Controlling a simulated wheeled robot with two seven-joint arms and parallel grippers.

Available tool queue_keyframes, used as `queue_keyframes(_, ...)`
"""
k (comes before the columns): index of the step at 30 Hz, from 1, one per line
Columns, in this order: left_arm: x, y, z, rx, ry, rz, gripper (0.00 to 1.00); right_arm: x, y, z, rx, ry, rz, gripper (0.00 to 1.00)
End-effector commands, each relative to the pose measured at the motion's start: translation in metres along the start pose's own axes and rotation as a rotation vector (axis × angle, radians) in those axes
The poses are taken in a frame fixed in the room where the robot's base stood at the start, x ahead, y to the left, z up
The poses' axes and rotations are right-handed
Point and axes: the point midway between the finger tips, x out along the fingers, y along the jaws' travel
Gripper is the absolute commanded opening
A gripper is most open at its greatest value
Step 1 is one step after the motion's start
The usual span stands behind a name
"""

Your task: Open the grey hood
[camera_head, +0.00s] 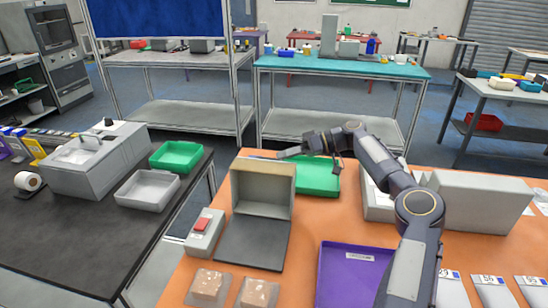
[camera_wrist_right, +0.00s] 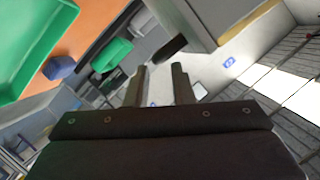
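The grey hood (camera_head: 264,178) stands raised at the back of a dark flat base plate (camera_head: 252,245) on the orange table. Its hollow inside faces forward, and the plate in front is bare. My right gripper (camera_head: 284,154) is just behind and above the hood's top right edge; I cannot tell whether it touches. In the right wrist view its two fingers (camera_wrist_right: 158,84) are apart with nothing between them. A grey edge at the top right of that view may be the hood. My left gripper is not in view.
A red-button box (camera_head: 203,228) stands left of the base plate, with two brownish packs in front. A green tray (camera_head: 318,177) lies behind right, a purple tray (camera_head: 345,270) front right. A long pale grey box (camera_head: 475,200) stands behind my right arm.

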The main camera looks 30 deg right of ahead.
Motion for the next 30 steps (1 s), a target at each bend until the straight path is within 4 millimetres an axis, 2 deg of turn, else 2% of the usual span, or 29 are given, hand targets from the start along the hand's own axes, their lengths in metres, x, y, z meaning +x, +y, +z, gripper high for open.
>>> queue_keyframes(3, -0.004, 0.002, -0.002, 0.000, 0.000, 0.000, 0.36, 0.020, -0.001, 0.000, 0.001, -0.003, -0.002, 0.22)
queue_keyframes(9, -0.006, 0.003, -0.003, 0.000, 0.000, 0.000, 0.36, 0.039, -0.001, 0.000, 0.001, -0.002, 0.000, 0.22)
queue_keyframes(18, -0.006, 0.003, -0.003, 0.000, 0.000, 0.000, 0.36, 0.042, 0.000, 0.000, 0.001, -0.001, 0.002, 0.22)
queue_keyframes(24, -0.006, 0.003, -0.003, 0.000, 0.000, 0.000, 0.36, 0.042, 0.000, 0.000, 0.001, -0.001, 0.002, 0.00)
queue_keyframes(30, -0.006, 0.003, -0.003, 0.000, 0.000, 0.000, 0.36, 0.042, 0.000, 0.000, 0.001, -0.001, 0.002, 0.00)
